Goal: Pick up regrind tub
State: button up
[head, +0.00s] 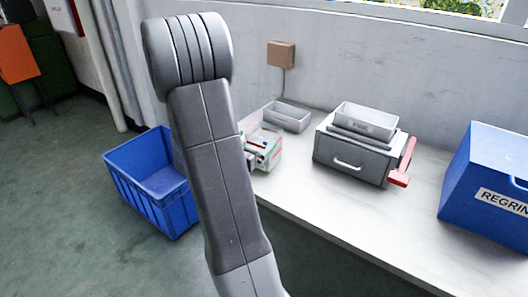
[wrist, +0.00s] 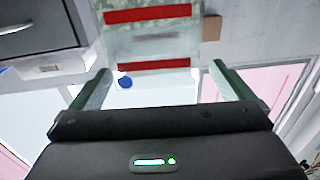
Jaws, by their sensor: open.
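A blue box (head: 482,180) with a white label reading "REGRIN", cut off by the right picture edge, stands at the right end of the bench. A small grey tub (head: 366,121) with a label too small to read sits on top of the grey machine. My gripper (wrist: 161,67) is open in the wrist view, its two greenish fingers apart. A pale, see-through item with red bands (wrist: 152,40) shows beyond and between the fingertips; I cannot tell whether they touch it. In the head view my arm hides most of the gripper.
A blue crate (head: 140,190) is on the floor. The bench front (head: 320,212) is clear.

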aim_at(271, 126)
jog(key=x, duration=0.4)
jog(key=shift+w+d+r, duration=0.15)
jog(key=shift+d+r, duration=0.05)
jog(key=shift+d, duration=0.2)
jog(key=shift+w+d, duration=0.2)
jog(key=shift+w, duration=0.25)
jog(key=shift+r, duration=0.1)
jog(key=c, duration=1.5)
